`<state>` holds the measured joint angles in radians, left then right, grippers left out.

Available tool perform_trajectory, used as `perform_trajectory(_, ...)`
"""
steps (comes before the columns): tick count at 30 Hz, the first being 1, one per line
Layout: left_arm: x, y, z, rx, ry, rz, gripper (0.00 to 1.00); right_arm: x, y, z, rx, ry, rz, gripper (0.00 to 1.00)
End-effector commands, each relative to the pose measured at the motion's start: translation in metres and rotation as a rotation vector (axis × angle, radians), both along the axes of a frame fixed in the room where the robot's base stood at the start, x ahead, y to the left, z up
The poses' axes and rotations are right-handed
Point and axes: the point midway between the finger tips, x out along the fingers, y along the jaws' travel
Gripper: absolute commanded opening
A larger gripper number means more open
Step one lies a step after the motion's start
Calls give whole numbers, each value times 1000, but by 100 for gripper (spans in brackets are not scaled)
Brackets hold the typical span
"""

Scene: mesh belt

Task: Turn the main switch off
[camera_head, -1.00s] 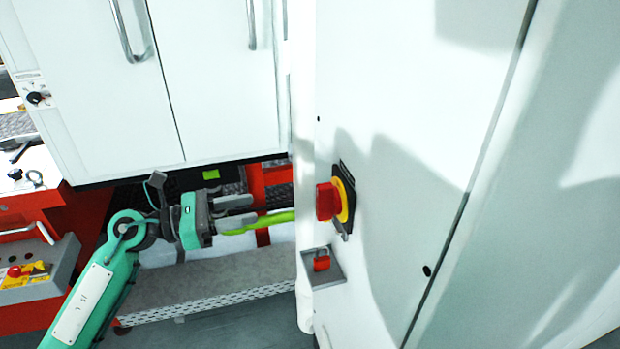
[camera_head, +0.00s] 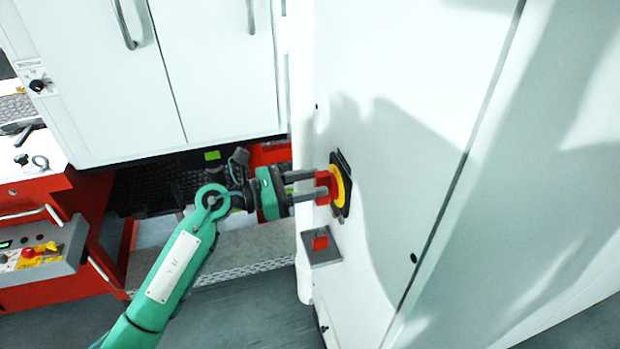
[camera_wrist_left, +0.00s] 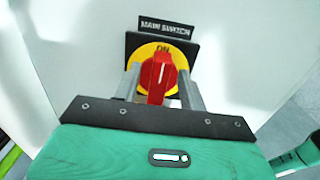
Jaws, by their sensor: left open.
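The main switch is a red knob (camera_head: 325,187) on a yellow disc with a black plate, fixed to the white cabinet's side. In the left wrist view the red knob (camera_wrist_left: 158,78) stands upright, its white line toward the word ON, under a "MAIN SWITCH" label (camera_wrist_left: 166,27). My left gripper (camera_head: 308,186) is open at the switch. Its two fingers lie on either side of the knob, one above and one below in the head view. I cannot tell whether they touch it. My right gripper is not in view.
A grey control box with a red button (camera_head: 28,252) is at the left. White cupboard doors (camera_head: 210,70) stand behind.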

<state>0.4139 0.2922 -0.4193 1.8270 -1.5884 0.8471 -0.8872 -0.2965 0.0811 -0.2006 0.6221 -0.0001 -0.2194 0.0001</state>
Motion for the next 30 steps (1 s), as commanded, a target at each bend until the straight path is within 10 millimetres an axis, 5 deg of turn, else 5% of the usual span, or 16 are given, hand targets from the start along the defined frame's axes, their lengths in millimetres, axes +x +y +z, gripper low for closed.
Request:
perform_trajectory(8,0,-1,0,0,0,0,42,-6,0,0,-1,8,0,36)
perform_trajectory(15,0,-1,0,0,0,0,0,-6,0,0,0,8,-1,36)
perform_trajectory(30,3,0,1,-37,120,1,0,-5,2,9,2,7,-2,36)
